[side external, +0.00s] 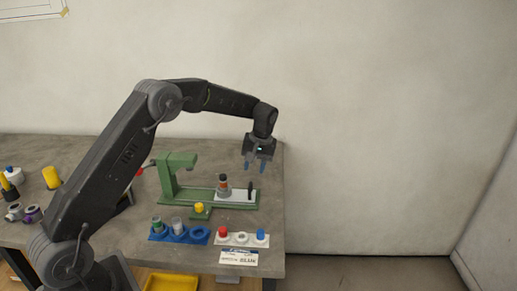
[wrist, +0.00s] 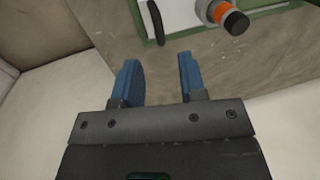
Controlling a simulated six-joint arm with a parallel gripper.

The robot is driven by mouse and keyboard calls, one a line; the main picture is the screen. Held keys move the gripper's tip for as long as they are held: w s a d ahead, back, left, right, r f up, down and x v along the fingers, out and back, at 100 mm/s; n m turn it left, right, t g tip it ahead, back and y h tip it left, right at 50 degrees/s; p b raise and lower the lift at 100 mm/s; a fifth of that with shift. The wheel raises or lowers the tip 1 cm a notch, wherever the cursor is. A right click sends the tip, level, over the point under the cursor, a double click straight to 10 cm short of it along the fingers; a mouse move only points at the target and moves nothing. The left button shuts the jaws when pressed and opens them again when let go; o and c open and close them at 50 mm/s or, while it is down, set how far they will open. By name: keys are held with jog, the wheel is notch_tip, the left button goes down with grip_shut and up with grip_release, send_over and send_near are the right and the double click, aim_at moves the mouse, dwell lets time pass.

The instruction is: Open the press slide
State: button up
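The green press (side external: 170,178) stands on the table, with its column at the left and a long base to the right. A white slide plate (side external: 237,198) lies on the base's right part. A black upright handle (side external: 250,188) stands at the plate's right end; it also shows in the wrist view (wrist: 155,22). A dark cylinder with an orange band (side external: 224,187) stands on the plate, right of the press head. My gripper (side external: 254,167) is open and empty above the handle end. In the wrist view its blue fingers (wrist: 157,62) are apart, with the handle beyond their tips.
A yellow button (side external: 199,208) sits at the base's front. A blue tray (side external: 180,239) and a white tray (side external: 241,243) with small parts stand in front, with a label card (side external: 239,257). The table's right edge is close to the press.

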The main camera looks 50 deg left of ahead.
notch_tip(320, 180, up, 8)
jog(key=w+d, duration=0.1)
jog(key=shift+f, duration=0.25)
jog(key=shift+d, duration=0.1)
jog(key=s+d+r+m+t, duration=0.2)
jog(key=s+d+r, duration=0.2)
jog(key=s+r, duration=0.3)
jog(key=s+d+r+m+t, duration=0.25)
jog(key=s+d+r, duration=0.3)
jog(key=s, duration=0.35)
jog(key=s+d+f+m+t, duration=0.1)
jog(key=s+d+f+m, duration=0.1)
jog(key=s, duration=0.6)
jog(key=s+d+f+m+t+h, duration=0.1)
jog(key=s+d+f+m, duration=0.1)
jog(key=s, duration=0.7)
jog(key=shift+t+h, duration=0.3)
jog(key=shift+t, duration=0.05)
